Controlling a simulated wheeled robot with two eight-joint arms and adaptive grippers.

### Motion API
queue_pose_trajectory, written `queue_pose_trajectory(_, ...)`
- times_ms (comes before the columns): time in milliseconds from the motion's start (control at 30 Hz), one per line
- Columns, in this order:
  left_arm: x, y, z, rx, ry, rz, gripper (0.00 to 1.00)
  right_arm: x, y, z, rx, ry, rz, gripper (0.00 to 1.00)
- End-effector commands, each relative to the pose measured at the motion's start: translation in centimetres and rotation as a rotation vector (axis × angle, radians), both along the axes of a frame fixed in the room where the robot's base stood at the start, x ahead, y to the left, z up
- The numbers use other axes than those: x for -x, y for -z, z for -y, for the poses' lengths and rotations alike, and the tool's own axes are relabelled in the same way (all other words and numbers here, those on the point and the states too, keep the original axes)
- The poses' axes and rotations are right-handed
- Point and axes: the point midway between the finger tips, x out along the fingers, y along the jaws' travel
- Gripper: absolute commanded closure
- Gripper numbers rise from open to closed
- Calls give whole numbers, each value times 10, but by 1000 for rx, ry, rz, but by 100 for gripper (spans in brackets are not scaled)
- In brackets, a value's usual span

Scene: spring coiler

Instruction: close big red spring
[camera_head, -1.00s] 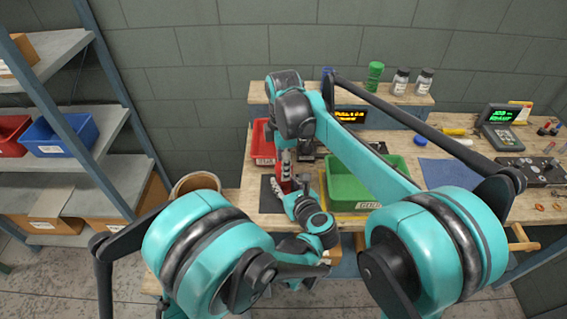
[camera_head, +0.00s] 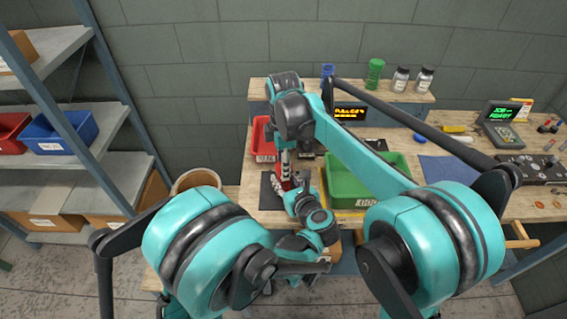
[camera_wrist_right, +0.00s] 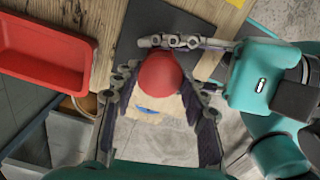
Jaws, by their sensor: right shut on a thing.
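The big red spring (camera_wrist_right: 160,75) shows in the right wrist view as a smooth, rounded red shape between the fingers of my right gripper (camera_wrist_right: 162,120). In the head view, a small red part (camera_head: 284,172) shows at the end of my right arm, above a dark mat. My right gripper (camera_head: 285,160) points down there and is shut on the red spring. My left gripper (camera_wrist_right: 190,42) reaches in from the right side of the wrist view, and its fingers are close to the red spring. Whether they touch it is hidden. In the head view it is mostly covered.
A green bin (camera_head: 365,188) stands right of the grippers and a red bin (camera_head: 263,142) stands behind them. The dark mat (camera_head: 268,198) lies on the wooden bench. A green spring (camera_head: 375,73) and two jars stand on the back shelf. A control panel (camera_head: 505,128) is at the right.

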Motion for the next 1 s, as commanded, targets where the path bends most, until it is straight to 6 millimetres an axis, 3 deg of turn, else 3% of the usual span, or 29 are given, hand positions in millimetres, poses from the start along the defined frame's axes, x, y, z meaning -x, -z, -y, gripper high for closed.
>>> queue_pose_trajectory(167, 0, 0, 0, 0, 0, -1, 100, 0, 0, 0, 1, 280, 0, 85)
queue_pose_trajectory(1000, 0, 0, 0, 0, 0, -1, 100, -2, 1, 2, 9, 2352, 1, 85)
